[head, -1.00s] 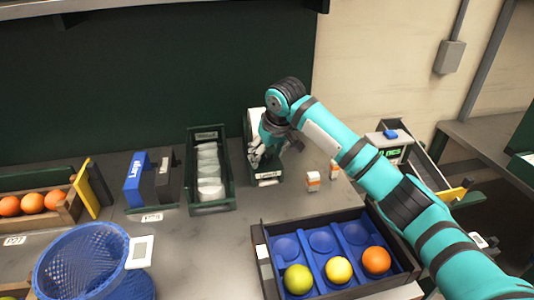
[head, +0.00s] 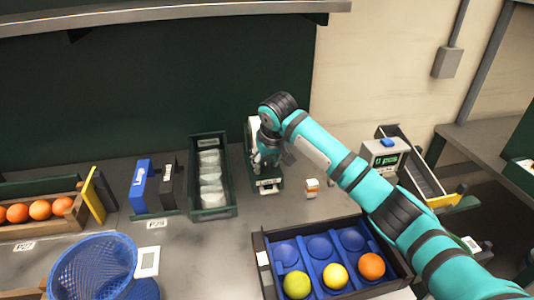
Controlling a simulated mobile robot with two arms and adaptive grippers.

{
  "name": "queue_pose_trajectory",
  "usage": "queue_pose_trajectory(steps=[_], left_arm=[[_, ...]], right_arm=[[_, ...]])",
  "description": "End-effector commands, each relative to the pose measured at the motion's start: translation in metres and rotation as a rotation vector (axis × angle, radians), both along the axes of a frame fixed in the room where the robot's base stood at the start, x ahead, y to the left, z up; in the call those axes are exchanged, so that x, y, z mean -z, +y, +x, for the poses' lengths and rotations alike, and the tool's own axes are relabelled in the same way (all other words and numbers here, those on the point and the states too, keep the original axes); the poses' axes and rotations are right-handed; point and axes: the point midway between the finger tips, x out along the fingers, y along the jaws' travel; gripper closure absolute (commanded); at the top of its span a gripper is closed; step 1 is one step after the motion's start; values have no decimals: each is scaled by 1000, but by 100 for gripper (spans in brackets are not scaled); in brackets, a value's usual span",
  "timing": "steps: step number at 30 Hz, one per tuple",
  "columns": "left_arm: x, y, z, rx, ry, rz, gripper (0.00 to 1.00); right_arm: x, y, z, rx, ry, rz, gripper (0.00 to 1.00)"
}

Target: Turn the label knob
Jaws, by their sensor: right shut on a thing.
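The label dispenser (head: 269,186) is a dark green stand with a white upper part and a pale tag at its front, near the back of the counter. My right gripper (head: 262,163) is at the front of the dispenser, shut on what seems to be its knob. The fingers and wrist cover the knob, so its shape and angle are hidden. My left gripper is not in view.
A tray (head: 259,239) with blue cups holds a yellow-green, a yellow and an orange fruit in front. A green bin (head: 214,212) with white packets stands left; a blue basket (head: 92,264) is front left.

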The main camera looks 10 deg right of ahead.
Motion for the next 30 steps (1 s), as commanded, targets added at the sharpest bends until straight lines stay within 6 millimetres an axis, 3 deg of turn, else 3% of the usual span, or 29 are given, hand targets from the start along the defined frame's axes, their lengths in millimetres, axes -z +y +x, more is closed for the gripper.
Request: queue_pose_trajectory(steps=[1,3,15,22,30], left_arm=[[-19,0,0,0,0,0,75],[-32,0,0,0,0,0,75],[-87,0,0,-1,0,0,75],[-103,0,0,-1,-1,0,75],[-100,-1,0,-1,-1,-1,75]], right_arm=[[-8,2,-1,39,4,1,92],[-9,2,-1,102,5,2,92],[-5,7,0,483,6,1,92],[-3,9,1,702,5,1,92],[1,10,3,956,4,0,92]])
